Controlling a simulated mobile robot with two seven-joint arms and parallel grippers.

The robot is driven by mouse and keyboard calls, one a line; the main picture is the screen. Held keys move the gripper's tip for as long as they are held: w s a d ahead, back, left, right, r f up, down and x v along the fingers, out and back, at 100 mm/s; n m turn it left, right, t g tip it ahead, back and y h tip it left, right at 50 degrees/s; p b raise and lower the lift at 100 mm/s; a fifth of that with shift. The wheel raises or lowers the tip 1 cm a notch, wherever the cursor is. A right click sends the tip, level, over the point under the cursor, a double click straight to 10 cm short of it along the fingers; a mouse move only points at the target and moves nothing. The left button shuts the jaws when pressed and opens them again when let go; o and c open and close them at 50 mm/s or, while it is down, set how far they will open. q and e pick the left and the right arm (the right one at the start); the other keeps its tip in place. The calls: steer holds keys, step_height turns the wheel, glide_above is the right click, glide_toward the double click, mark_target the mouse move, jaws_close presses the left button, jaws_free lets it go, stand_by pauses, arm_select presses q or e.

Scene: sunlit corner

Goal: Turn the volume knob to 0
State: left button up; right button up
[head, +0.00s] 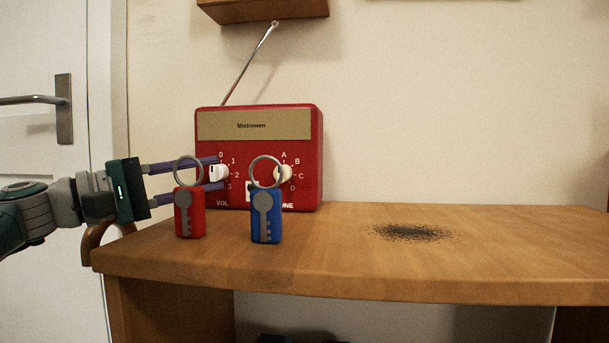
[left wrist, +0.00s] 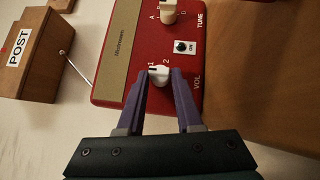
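The red radio (head: 310,150) stands on the wooden table against the wall. Its white volume knob (head: 217,173) is at the lower left of the front, with marks 0 to 3 around it. The knob also shows in the left wrist view (left wrist: 158,76). A dark mark shows on the knob, but I cannot tell exactly which number it points at. My left gripper (head: 220,173) is open, its two purple fingers on either side of the knob; in the left wrist view (left wrist: 160,73) I cannot tell whether they touch it. My right gripper is not in view.
A red key tag (head: 183,223) and a blue key tag (head: 266,228) stand in front of the radio, their rings upright. The tune knob (head: 284,173) is to the right. A wooden POST box (left wrist: 30,55) hangs above. The table's right side is clear except a dark speckled patch (head: 410,232).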

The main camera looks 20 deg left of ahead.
arm_select(q)
steer(key=o, duration=0.4)
steer(key=shift+s+a, duration=0.3)
steer(key=shift+s, duration=0.15)
steer(key=p+v, duration=0.1)
steer(key=v, duration=0.8)
steer(key=shift+d+f, duration=0.1)
